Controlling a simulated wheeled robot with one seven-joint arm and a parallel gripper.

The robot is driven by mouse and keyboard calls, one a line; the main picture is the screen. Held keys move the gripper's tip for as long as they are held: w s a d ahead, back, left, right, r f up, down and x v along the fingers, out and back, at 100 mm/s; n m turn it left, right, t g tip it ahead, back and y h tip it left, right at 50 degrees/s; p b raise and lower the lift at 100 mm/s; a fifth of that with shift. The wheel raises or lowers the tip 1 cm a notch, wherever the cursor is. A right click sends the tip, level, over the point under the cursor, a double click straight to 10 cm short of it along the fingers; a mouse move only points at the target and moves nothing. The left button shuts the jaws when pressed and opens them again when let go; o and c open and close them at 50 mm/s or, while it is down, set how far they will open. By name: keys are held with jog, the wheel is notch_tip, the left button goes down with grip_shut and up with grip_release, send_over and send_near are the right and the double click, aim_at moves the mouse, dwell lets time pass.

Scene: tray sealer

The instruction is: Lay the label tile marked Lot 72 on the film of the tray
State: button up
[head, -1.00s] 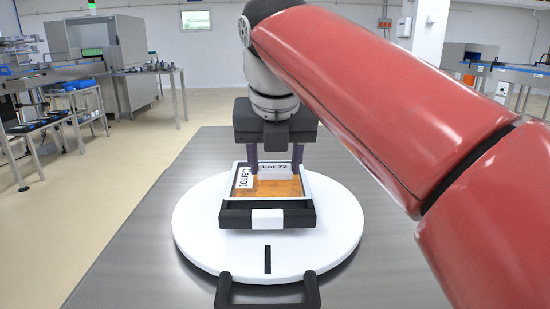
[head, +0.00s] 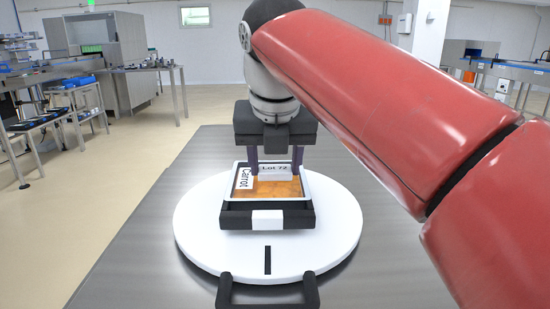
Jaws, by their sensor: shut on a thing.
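The label tile marked Lot 72 (head: 274,173) is a small pale tile at the far part of the tray. My gripper (head: 275,171) points down over the tray and is shut on this tile, with a dark finger at each end. The tray (head: 311,187) has a white rim and orange contents under its film (head: 275,190). A white tile marked Carrot (head: 245,177) lies at the left side of the film, its text turned sideways. I cannot tell whether the Lot 72 tile touches the film.
The tray sits in a black holder (head: 234,217) with a white front block, on a round white turntable (head: 200,238) with a black handle (head: 268,304) at the front. The grey metal table (head: 130,250) is bare around it. My red arm covers the right side.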

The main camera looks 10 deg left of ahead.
jog(key=o, duration=1)
jog(key=shift+c, duration=1.4)
jog(key=shift+r+p, duration=0.85)
jog(key=shift+r, duration=2.7)
